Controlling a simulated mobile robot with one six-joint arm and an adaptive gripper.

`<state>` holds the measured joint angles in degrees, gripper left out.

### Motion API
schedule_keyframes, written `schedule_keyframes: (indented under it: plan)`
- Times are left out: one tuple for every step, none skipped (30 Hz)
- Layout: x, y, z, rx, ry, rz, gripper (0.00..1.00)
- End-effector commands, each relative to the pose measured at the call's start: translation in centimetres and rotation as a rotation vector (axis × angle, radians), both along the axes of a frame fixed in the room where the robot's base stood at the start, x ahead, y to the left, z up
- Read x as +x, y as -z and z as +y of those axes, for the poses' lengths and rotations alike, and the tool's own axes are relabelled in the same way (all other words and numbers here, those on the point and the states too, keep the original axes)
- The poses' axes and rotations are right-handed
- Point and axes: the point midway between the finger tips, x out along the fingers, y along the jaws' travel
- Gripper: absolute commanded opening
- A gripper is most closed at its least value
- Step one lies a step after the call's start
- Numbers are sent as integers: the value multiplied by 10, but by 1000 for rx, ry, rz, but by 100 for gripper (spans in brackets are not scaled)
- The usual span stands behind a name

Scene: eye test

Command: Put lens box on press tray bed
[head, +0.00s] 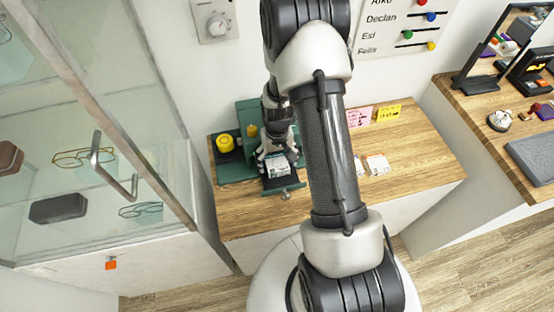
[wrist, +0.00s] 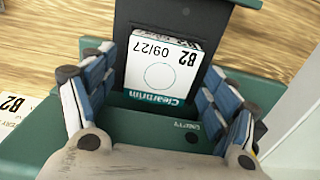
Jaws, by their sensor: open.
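The lens box (wrist: 158,72), white with a teal band and the marks B2, 09/27 and Clearbrim, lies on the dark press tray bed (wrist: 180,12) in the wrist view. In the head view the box (head: 278,168) shows under my gripper (head: 272,158), on the tray bed (head: 284,183) at the front of the green press. In the wrist view my gripper (wrist: 160,68) is open, with blue-padded fingers on either side of the box and a gap showing on the right.
The green press (head: 246,112) stands on the wooden bench (head: 420,150), with a yellow round part (head: 225,142) at its left. Small white packs (head: 377,164) lie to the right, near pink and yellow notes (head: 388,112). A glass cabinet (head: 110,130) stands close on the left.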

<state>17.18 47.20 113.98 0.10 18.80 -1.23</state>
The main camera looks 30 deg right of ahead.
Motion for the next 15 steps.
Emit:
schedule_keyframes:
  plan:
    - [0,0,0,0,0,0,80]
    - [0,0,0,0,0,0,80]
    - [0,0,0,0,0,0,80]
    - [0,0,0,0,0,0,80]
    - [0,-1,0,0,0,0,80]
    - [0,-3,0,0,0,0,80]
    - [0,-5,0,0,0,0,80]
    - [0,-8,0,-1,0,-2,80]
    - [1,-14,0,-1,0,-3,80]
    - [1,-19,0,-1,0,-4,80]
    - [1,-25,0,-1,0,-4,80]
    - [1,-33,0,-1,0,-3,80]
    - [1,-40,0,-1,0,-5,80]
    - [1,-47,0,-1,0,-5,80]
    - [1,-57,0,-1,0,-5,80]
